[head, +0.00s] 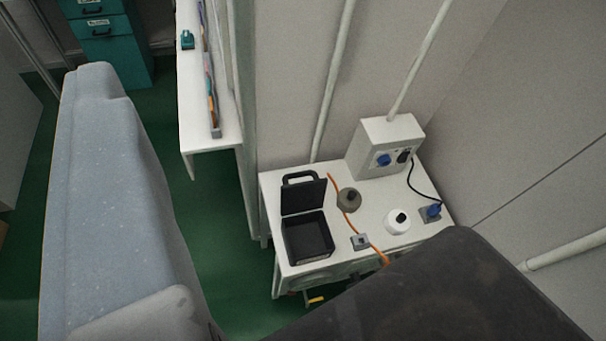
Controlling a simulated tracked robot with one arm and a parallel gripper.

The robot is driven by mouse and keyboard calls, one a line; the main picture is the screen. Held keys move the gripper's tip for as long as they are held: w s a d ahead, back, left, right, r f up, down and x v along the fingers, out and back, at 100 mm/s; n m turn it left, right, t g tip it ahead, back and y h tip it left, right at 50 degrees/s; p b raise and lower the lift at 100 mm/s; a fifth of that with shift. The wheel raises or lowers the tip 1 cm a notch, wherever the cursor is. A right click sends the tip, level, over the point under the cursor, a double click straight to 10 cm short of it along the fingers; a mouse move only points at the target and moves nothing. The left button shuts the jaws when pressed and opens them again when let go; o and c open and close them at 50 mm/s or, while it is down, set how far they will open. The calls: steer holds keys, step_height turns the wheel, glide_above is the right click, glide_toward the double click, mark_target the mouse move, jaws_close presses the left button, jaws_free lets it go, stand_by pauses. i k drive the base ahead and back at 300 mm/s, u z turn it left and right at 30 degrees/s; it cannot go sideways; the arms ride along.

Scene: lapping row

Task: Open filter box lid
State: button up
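A small black box (308,239), which looks like the filter box, stands at the front left of the white table in the head view. Its lid (303,197) stands up at the back edge, so the box is open. Its dark inside shows and looks empty. A black handle loop (299,177) shows above the lid. I cannot make out my gripper's fingers anywhere in this view. Nothing is seen touching the box or its lid.
The white table (345,260) also bears a grey-brown round part (348,200), a white round part (397,221), a small grey switch block (360,242), an orange cable and a socket box (385,148). A white shelf (208,130) juts out at left. Green floor lies below.

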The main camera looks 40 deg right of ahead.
mark_target(307, 196)
steer(key=z, duration=0.05)
steer(key=i, duration=1)
steer(key=u, duration=0.05)
